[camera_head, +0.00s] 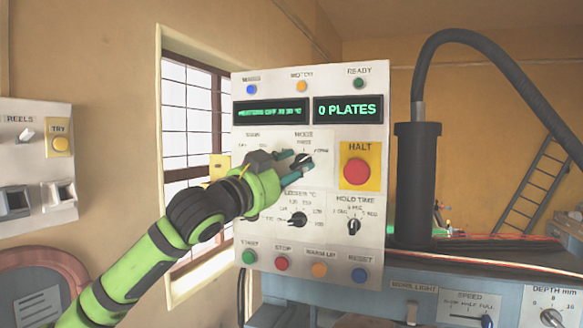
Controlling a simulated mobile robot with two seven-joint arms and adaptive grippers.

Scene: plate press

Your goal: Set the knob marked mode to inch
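The control panel (235,135) stands upright ahead of me. Its mode knob (304,162) is a dark round knob in the upper middle, below small lettering that is hard to read. My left gripper (292,165) reaches in from the left, and its two teal fingertips are apart, at the left side of the knob. I cannot tell whether they touch it. The gripper and wrist hide part of the knob's left side and the dial left of it. The pointer's exact setting is too small to read. My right gripper is not in view.
Close by are the red halt button (356,172), the hold time knob (353,226) and a lower temperature knob (298,219). A row of buttons, including a red stop button (282,263), runs along the bottom. A black cylinder with a hose (416,180) stands right.

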